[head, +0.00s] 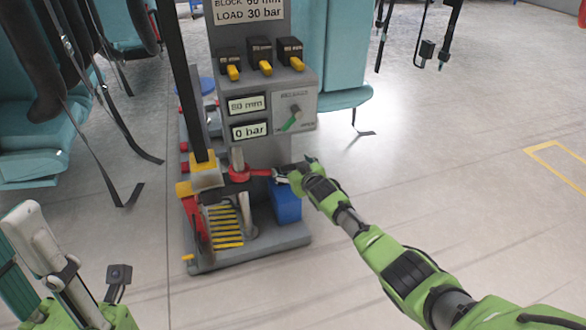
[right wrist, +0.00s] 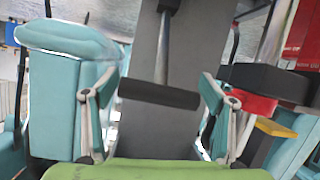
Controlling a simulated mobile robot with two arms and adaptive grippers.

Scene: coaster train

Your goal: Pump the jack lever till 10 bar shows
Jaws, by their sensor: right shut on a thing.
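The grey jack stand (head: 262,140) shows in the head view, with a pressure display (head: 249,131) reading 0 bar. Above it a second display (head: 247,104) reads 80 mm. My right gripper (head: 287,172) is at the lever's outer end.
A blue block (head: 286,202) sits on the base below the lever.

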